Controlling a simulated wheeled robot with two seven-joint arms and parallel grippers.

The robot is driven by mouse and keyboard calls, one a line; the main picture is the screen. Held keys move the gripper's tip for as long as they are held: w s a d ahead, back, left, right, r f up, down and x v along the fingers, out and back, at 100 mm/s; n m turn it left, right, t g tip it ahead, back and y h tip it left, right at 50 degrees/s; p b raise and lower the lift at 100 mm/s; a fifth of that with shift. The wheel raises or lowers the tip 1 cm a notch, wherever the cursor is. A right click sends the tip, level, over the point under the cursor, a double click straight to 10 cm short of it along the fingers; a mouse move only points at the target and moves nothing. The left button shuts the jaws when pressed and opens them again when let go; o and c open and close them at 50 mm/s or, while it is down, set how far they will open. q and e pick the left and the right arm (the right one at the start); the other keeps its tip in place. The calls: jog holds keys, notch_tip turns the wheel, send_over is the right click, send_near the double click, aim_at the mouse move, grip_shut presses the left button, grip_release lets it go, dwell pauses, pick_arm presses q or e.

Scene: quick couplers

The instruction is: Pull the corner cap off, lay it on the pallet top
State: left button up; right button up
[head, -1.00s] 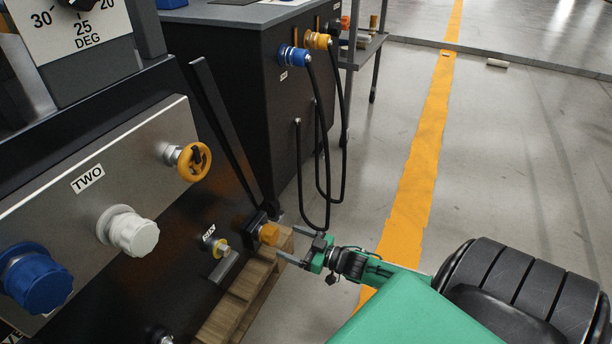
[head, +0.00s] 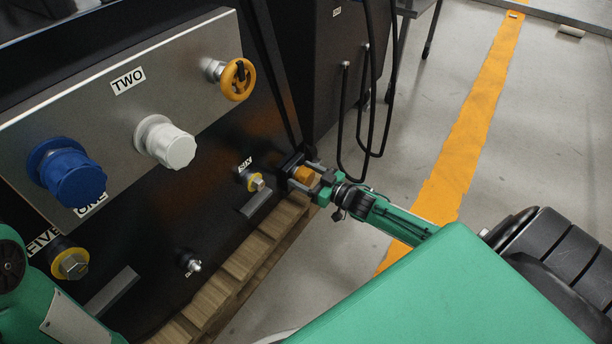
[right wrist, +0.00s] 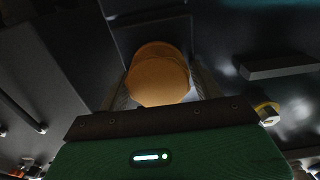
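The orange corner cap (head: 303,174) sits on a dark mount at the lower right corner of the black cabinet. My right gripper (head: 302,175) reaches it from the right, one finger on each side. In the right wrist view the cap (right wrist: 158,75) fills most of the space between the fingers; firm contact is not clear. The fingers look spread as before, so I see the gripper as open around the cap. The wooden pallet (head: 238,266) lies under the cabinet, its slatted edge showing. My left gripper is out of view; only part of my left arm shows at lower left.
The panel carries a blue knob (head: 72,175), a white knob (head: 166,143) and a yellow handwheel (head: 238,79). Below are fittings FIVE (head: 71,264) and SIX (head: 256,182). Black hoses (head: 366,110) hang behind the gripper.

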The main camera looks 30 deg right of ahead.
aim_at(310, 178)
jog(key=c, duration=0.7)
jog(key=shift+c, duration=0.2)
jog(key=shift+s, duration=0.15)
jog(key=shift+p+v, duration=1.35)
jog(key=shift+v, duration=0.55)
jog(key=shift+d, duration=0.1)
jog(key=shift+p+v, duration=0.7)
jog(key=shift+v, duration=0.2)
jog(key=shift+p+v, duration=0.5)
jog(key=shift+v, duration=0.6)
